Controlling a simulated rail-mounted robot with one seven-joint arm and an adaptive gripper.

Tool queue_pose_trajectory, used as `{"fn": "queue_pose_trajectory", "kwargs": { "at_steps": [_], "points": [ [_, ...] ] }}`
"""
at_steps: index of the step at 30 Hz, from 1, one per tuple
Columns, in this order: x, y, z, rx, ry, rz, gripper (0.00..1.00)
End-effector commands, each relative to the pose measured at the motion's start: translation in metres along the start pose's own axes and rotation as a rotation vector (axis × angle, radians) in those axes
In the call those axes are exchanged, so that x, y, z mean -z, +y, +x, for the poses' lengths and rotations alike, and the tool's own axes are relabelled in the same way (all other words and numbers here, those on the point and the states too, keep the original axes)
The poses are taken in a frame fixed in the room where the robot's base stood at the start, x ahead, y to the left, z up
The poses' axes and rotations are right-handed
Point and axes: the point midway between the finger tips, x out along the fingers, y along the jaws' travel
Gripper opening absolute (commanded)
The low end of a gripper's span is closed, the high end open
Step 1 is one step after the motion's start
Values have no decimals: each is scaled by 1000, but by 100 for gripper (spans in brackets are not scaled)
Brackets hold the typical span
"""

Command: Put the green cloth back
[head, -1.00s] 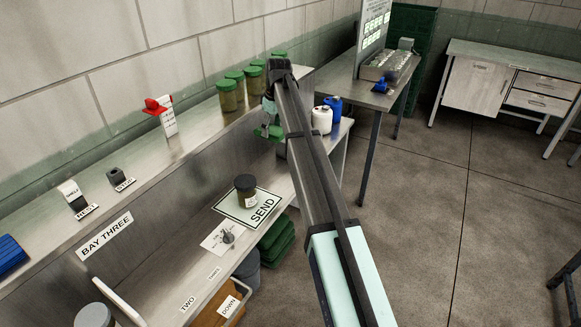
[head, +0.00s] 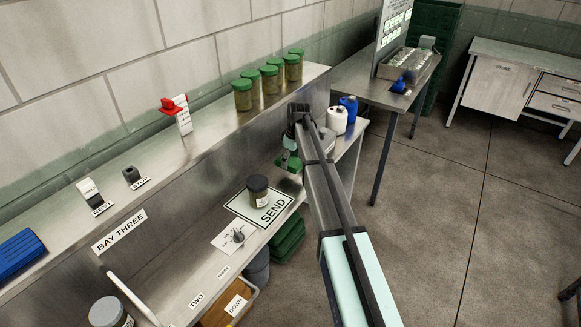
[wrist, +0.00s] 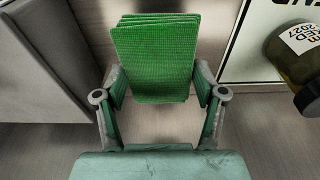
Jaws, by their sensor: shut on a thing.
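The green cloth (wrist: 154,58) is a folded, layered pad. My gripper (wrist: 158,92) is shut on it, with one finger at each side edge. In the head view my gripper (head: 290,142) and the cloth (head: 288,163) are over the far part of the lower metal shelf, beyond the SEND mat (head: 236,206). My arm hides part of that area. I cannot tell whether the cloth touches the shelf. A stack of green folded cloths (head: 289,240) lies below the lower shelf.
A dark-lidded jar (head: 258,190) stands on the SEND mat; its side shows in the wrist view (wrist: 298,52). A white bottle (head: 337,120) and a blue bottle (head: 349,107) stand beyond my gripper. Several green-lidded jars (head: 268,80) line the upper ledge (head: 200,145).

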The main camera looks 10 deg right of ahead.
Motion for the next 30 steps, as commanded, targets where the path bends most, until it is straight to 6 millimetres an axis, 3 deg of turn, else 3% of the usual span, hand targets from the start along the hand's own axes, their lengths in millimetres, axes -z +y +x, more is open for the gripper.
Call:
{"fn": "queue_pose_trajectory", "kwargs": {
  "at_steps": [8, 16, 28, 29, 30],
  "points": [
    [-3, 0, 17, 1, -1, 0, 37],
    [-7, 0, 48, 0, 0, 0, 37],
    [-8, 0, 55, 0, 0, 0, 37],
    [-8, 0, 54, 0, 0, 0, 80],
    [-8, 0, 53, 0, 0, 0, 95]
  ]
}}
